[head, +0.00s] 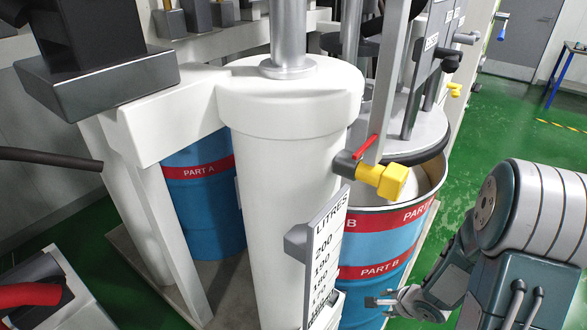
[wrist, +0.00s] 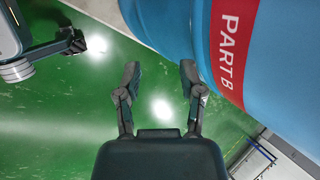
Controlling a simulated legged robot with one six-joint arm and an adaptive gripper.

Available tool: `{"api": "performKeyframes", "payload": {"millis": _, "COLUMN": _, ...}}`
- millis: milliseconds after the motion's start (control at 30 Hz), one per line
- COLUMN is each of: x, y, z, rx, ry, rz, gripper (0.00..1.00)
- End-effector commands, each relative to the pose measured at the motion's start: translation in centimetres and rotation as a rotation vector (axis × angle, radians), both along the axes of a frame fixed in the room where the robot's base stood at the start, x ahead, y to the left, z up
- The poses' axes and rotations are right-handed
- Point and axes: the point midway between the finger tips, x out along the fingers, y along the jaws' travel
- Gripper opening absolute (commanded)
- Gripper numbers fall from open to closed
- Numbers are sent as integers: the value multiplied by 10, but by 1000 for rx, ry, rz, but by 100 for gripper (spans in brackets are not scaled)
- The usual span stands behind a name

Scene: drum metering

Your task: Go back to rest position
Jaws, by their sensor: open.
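My gripper (head: 374,299) shows at the lower right of the head view, in front of the lower part of the blue Part B drum (head: 378,247). In the wrist view my gripper (wrist: 159,78) has its two fingers spread apart with nothing between them. Green floor shows beyond the fingers there. The Part B drum (wrist: 185,30) with its red label band fills the upper right of the wrist view, close to the right finger. I cannot tell whether they touch.
A white column (head: 285,190) stands mid-view, with a litres scale (head: 327,255) and a yellow-nozzled valve (head: 382,181) beside it. A blue Part A drum (head: 203,195) stands behind to the left. Green floor (head: 500,110) lies open at the right. A blue-legged table (head: 565,70) stands far right.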

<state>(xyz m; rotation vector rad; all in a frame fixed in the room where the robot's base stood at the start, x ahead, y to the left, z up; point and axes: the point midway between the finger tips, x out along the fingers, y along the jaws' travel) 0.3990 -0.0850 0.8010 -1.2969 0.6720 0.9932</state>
Motion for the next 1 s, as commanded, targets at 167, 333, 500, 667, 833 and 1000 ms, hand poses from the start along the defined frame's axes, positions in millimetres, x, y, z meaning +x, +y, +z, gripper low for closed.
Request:
{"api": "performKeyframes", "payload": {"millis": 167, "x": 14, "y": -14, "z": 40, "rx": -206, "ry": -67, "rz": 91, "gripper": 51}}
{"api": "performKeyframes", "payload": {"millis": 333, "x": 20, "y": -23, "z": 78, "rx": -383, "ry": -100, "rz": 175, "gripper": 51}}
{"api": "performKeyframes", "payload": {"millis": 500, "x": 19, "y": -27, "z": 116, "rx": -537, "ry": -109, "rz": 257, "gripper": 51}}
{"api": "performKeyframes", "payload": {"millis": 667, "x": 12, "y": -26, "z": 150, "rx": -657, "ry": -102, "rz": 337, "gripper": 51}}
{"api": "performKeyframes", "payload": {"millis": 833, "x": -1, "y": -21, "z": 183, "rx": -755, "ry": -84, "rz": 428, "gripper": 51}}
{"api": "performKeyframes", "payload": {"millis": 1000, "x": -19, "y": -11, "z": 213, "rx": -825, "ry": -64, "rz": 531, "gripper": 51}}
